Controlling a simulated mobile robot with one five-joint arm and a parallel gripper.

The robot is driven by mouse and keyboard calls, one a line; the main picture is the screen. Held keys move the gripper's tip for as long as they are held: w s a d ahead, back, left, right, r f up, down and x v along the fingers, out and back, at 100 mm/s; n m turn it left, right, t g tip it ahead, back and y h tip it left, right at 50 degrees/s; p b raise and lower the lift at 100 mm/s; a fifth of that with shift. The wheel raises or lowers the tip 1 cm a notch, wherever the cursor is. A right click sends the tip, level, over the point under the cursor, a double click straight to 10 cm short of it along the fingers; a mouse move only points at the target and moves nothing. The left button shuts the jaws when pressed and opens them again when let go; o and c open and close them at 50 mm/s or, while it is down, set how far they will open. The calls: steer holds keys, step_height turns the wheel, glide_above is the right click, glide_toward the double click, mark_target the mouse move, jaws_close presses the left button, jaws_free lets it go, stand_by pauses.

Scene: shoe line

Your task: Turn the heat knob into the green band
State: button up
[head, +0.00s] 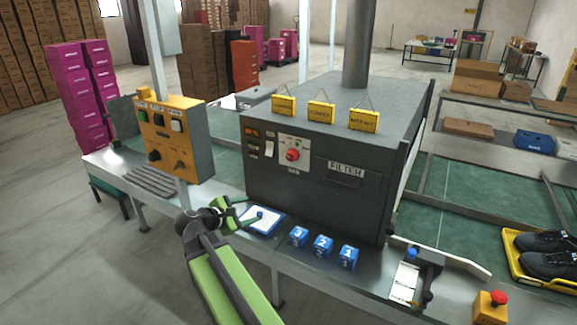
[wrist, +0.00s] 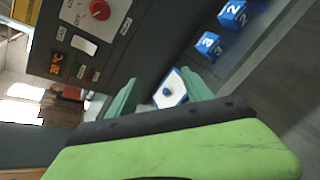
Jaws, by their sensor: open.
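The red heat knob (head: 292,155) sits on a white dial plate (head: 296,144) on the front of a dark grey oven (head: 320,195). The knob also shows at the top left of the wrist view (wrist: 99,9), where its plate is cut off by the frame edge. I cannot make out a green band or the knob's setting. My gripper (head: 239,213) is below and left of the knob in the head view, apart from it, over the metal ledge near a white pad. Its green fingers (wrist: 158,96) are open with nothing held between them.
A blue-rimmed white pad (head: 262,220) and several blue numbered cubes (head: 323,245) lie on the ledge before the oven. A yellow control box (head: 173,137) stands left. A clamp-like device (head: 411,275) and red button (head: 498,298) are at right. Yellow tags (head: 320,112) stand on the oven.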

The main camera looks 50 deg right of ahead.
mark_target(290, 158)
steer(key=d+r+n+t+h, duration=0.1)
steer(key=d+r+n+h, duration=0.5)
steer(key=r, duration=0.3)
steer(key=shift+y, duration=0.6)
steer(key=w+d, duration=0.1)
steer(key=d, duration=0.4)
steer(key=w+d, duration=0.1)
steer(key=d, duration=0.5)
steer(key=w+d, duration=0.1)
steer(key=d, duration=0.5)
steer(key=shift+w+d+f+b, duration=0.25)
steer(key=shift+w+b, duration=0.05)
steer(key=shift+b, duration=0.05)
